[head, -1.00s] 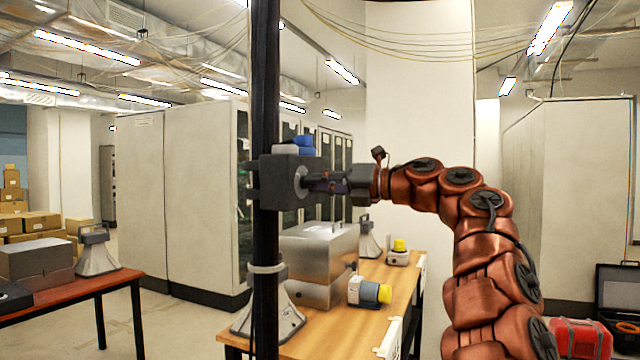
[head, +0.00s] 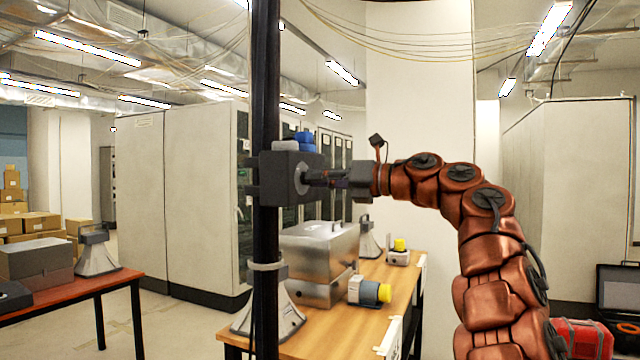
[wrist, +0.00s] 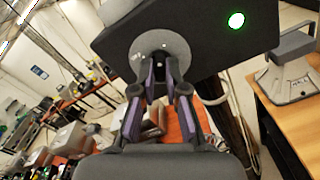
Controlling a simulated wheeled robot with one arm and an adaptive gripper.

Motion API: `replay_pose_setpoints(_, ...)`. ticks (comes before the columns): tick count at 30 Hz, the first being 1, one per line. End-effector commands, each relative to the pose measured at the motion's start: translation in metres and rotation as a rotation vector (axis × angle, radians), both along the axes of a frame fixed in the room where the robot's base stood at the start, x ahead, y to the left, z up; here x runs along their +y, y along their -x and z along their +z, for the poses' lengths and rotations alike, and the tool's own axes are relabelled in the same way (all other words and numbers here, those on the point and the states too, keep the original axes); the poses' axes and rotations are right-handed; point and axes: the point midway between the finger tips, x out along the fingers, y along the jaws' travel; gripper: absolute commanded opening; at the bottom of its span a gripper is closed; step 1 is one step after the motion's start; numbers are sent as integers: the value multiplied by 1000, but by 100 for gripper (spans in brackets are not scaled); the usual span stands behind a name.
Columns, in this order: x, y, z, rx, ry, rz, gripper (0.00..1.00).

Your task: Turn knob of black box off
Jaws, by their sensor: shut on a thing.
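The black box (head: 275,180) is fixed to a dark upright pole. A round grey disc with the knob (head: 301,179) is on its right side. In the wrist view the box (wrist: 215,32) fills the top, with a lit green lamp (wrist: 236,20) on its face. My gripper (head: 310,179) reaches in from the right, its fingertips at the knob. In the wrist view the gripper (wrist: 161,68) has its fingers closed in on the knob at the grey disc (wrist: 178,45). The fingertips hide most of the knob.
The dark pole (head: 266,80) stands in front of a wooden table (head: 350,325). The table holds silver metal cases (head: 318,245), a grey horn speaker and yellow-capped devices (head: 370,292). A red-topped table (head: 85,287) is at the left. A red toolbox (head: 580,338) is at the lower right.

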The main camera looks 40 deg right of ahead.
Motion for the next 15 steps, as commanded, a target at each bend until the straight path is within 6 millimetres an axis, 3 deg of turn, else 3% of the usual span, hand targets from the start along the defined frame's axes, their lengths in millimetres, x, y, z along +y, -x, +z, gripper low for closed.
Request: replay_pose_setpoints(15,0,0,-2,-256,419,5,0)
